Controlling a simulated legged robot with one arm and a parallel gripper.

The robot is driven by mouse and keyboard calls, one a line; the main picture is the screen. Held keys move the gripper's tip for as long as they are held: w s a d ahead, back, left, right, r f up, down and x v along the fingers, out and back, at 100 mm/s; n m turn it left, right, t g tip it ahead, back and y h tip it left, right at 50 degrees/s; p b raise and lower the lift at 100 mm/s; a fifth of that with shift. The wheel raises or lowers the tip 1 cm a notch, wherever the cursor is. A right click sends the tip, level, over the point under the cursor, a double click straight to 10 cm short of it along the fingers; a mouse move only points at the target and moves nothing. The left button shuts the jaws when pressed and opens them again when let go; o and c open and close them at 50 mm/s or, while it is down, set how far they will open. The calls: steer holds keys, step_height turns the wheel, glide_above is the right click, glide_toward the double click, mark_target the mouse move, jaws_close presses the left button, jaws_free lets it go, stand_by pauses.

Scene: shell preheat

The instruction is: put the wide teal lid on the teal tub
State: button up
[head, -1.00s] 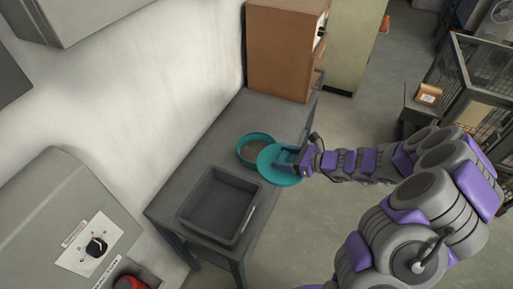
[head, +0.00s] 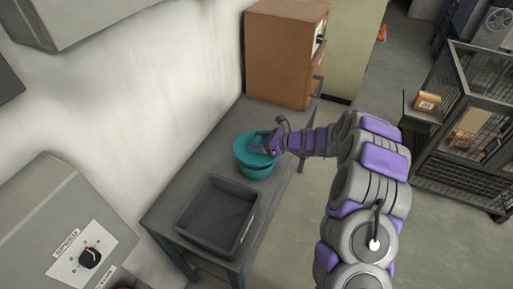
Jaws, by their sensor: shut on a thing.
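The wide teal lid (head: 250,150) is at the top of the teal tub (head: 256,172) on the grey table. The lid covers most or all of the tub's mouth, and the tub's wall shows below it. I cannot tell whether the lid is fully seated or slightly tilted. My gripper (head: 266,146) is shut on the lid, coming in from the right. The gripper hides the lid's right part.
A dark grey open bin (head: 217,243) stands on the table (head: 172,205) in front of the tub. A brown cabinet (head: 277,60) stands at the table's far end. The wall is to the left. Open floor lies to the right.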

steer(key=shift+w+a, duration=0.1)
steer(key=shift+w, duration=0.1)
step_height(320, 180, down, 4)
steer(key=shift+r+b, duration=0.1)
steer(key=shift+b, duration=0.5)
steer(key=shift+r, duration=0.1)
steer(key=o, duration=1.1)
steer(key=p+v, duration=0.2)
steer(key=v, duration=1)
